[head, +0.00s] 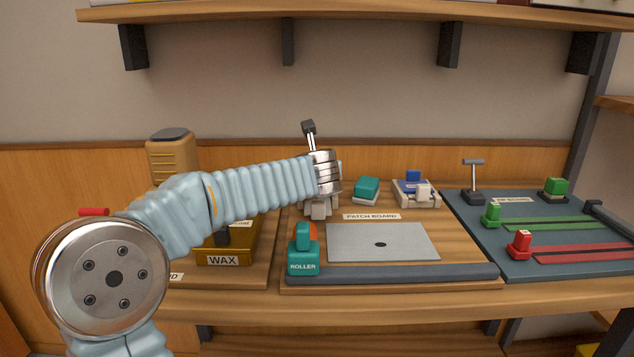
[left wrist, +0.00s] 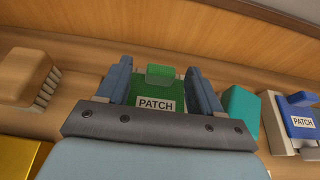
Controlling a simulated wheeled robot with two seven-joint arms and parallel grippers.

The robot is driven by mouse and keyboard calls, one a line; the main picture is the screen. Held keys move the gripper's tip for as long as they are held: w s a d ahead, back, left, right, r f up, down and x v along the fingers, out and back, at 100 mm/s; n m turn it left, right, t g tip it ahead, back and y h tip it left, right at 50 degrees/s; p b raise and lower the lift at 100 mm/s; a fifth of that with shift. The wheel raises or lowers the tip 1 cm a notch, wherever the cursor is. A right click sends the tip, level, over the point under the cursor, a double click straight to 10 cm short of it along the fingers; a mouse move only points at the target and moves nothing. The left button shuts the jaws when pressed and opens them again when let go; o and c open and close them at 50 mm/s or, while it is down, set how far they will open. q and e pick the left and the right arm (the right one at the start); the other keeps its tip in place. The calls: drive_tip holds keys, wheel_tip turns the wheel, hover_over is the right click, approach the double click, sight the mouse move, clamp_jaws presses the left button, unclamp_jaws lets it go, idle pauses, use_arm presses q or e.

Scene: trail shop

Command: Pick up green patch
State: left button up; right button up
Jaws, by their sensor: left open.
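The green patch (left wrist: 150,104) is a green block with a raised grip on top and a white PATCH label. In the left wrist view it lies between the two blue-grey fingers of my left gripper (left wrist: 157,74). The gripper is open, with one finger on each side of the patch; whether they touch it I cannot tell. In the head view my left gripper (head: 321,188) is at the back left of the patch board and hides the green patch. My right gripper does not show.
A teal block (head: 367,188) and a blue patch (head: 413,176) in a pale holder stand right of my gripper. The teal roller (head: 303,258), a grey plate (head: 382,233) and a grey bar (head: 390,273) are in front. The WAX box (head: 223,255) is left. A shelf (head: 350,12) hangs above.

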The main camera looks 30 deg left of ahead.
use_arm(q)
drive_tip(key=x, duration=0.2)
drive_tip(key=shift+w+a+f, duration=0.1)
drive_tip(key=shift+w, duration=0.2)
drive_tip(key=c, duration=1)
drive_tip(key=shift+c, duration=0.2)
